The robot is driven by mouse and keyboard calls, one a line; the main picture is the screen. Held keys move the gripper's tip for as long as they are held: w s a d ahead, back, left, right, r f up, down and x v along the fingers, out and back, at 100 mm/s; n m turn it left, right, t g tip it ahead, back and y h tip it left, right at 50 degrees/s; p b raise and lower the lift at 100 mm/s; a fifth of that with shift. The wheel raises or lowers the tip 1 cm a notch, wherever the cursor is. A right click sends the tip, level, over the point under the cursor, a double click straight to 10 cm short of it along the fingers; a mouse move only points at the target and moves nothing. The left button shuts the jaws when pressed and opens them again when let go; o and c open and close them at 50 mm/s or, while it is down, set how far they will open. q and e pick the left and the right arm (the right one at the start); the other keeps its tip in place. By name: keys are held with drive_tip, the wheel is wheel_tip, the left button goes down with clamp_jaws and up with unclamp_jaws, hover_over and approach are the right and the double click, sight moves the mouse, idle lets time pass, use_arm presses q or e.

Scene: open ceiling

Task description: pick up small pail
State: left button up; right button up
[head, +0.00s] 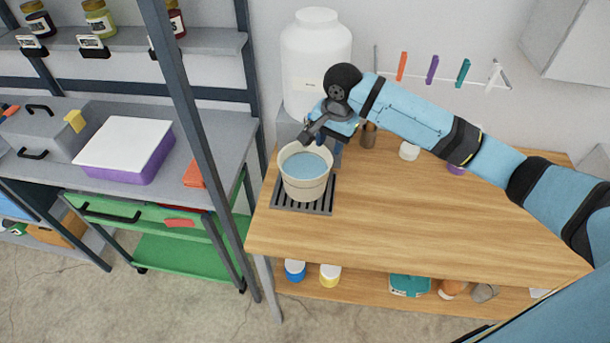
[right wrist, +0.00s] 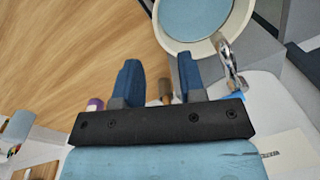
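The small pail (head: 304,188) is cream-white with light blue inside. It stands upright on a dark slatted grate (head: 283,203) at the left end of the wooden table. My right gripper (head: 338,143) is just behind and right of the pail's rim, near the white jug; its fingers are partly hidden in the head view. In the right wrist view my right gripper (right wrist: 158,76) has two blue fingers apart with nothing held between them. The pail (right wrist: 170,43) shows there at the top, beyond the fingers and apart from them. My left gripper is not in view.
A large white jug (head: 316,58) stands behind the pail; a metal tap (right wrist: 229,66) is close to the right finger. A brown cup (head: 369,135) and a white jar (head: 409,151) stand behind. The table (head: 420,215) is clear at front. A shelf rack (head: 195,120) stands left.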

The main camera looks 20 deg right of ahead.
hover_over(326, 175)
wheel_tip(326, 175, down, 8)
drive_tip(key=shift+w+r+p, duration=0.1)
drive_tip(key=shift+w+p, duration=0.05)
drive_tip(key=shift+p, duration=0.2)
wheel_tip(326, 175, down, 5)
drive_tip(key=shift+d+r+p, duration=0.1)
drive_tip(key=shift+p, duration=0.45)
drive_tip(key=shift+f, duration=0.4)
clamp_jaws()
drive_tip(key=shift+f, duration=0.1)
idle(0.4)
